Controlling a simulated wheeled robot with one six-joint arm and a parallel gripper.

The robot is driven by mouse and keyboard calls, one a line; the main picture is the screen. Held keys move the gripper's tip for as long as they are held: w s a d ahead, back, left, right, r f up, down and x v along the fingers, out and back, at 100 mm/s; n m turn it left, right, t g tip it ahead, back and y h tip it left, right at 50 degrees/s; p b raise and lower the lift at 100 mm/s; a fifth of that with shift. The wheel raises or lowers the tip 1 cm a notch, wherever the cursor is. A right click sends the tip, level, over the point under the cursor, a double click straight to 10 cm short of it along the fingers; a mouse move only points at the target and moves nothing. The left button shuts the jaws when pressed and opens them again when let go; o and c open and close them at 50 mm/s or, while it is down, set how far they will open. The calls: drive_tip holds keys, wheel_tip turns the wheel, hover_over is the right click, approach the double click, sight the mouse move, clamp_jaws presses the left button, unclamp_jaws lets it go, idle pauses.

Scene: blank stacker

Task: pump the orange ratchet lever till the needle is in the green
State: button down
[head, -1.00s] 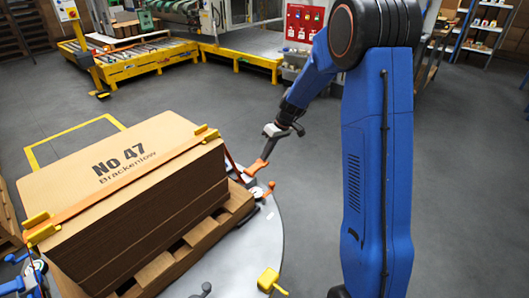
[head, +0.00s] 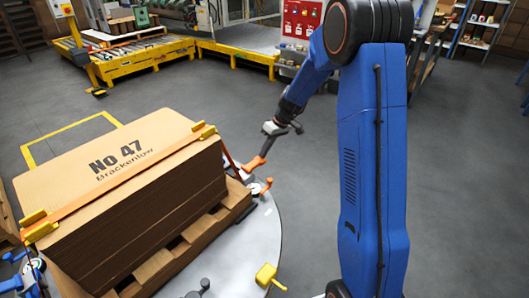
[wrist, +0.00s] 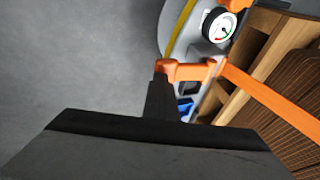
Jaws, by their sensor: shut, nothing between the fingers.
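The orange ratchet lever (head: 256,164) stands at the right end of the strapped cardboard stack (head: 118,160). It also shows in the wrist view (wrist: 190,71). My gripper (head: 266,151) is shut and empty. Its dark fingertips (wrist: 160,72) are right at the lever's free end; I cannot tell if they touch it. The white round gauge (wrist: 220,25) lies beyond the lever in the wrist view, with red and green marks on its dial; the needle's position is too small to tell. In the head view the gauge (head: 257,187) is tiny.
An orange strap (head: 120,180) crosses the stack, which sits on a wooden pallet (head: 190,236) on a grey round platform (head: 262,235). A yellow handle (head: 267,276) stands at the platform's front.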

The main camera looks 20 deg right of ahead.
drive_tip(key=w+v, duration=0.1)
drive_tip(key=v, duration=1.2)
drive_tip(key=shift+r, duration=0.45)
drive_tip(key=shift+a, duration=0.15)
